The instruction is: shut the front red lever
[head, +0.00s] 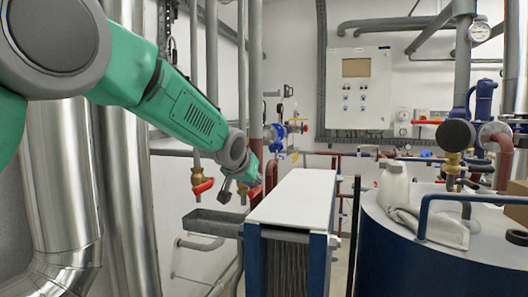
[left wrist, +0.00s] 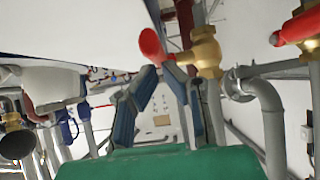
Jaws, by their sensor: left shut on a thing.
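A red lever (left wrist: 151,46) on a brass valve (left wrist: 206,52) is at the top middle of the left wrist view. My left gripper (left wrist: 163,72) has its fingertips closed together at the lever's end, shut on it. In the head view my left gripper (head: 238,188) is beside a brass valve, left of the white-topped exchanger, and hides most of that lever. A second red lever (head: 203,187) hangs on another brass valve (head: 197,174) to its left; a red lever (left wrist: 298,28) also shows at the right of the left wrist view. My right gripper is not seen.
The plate exchanger (head: 295,200) with its white top stands just right of the gripper. A grey trough (head: 213,222) is below the valves. Large silver pipes (head: 128,190) stand at left. A blue tank (head: 430,255) with a white jug (head: 393,187) is at right.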

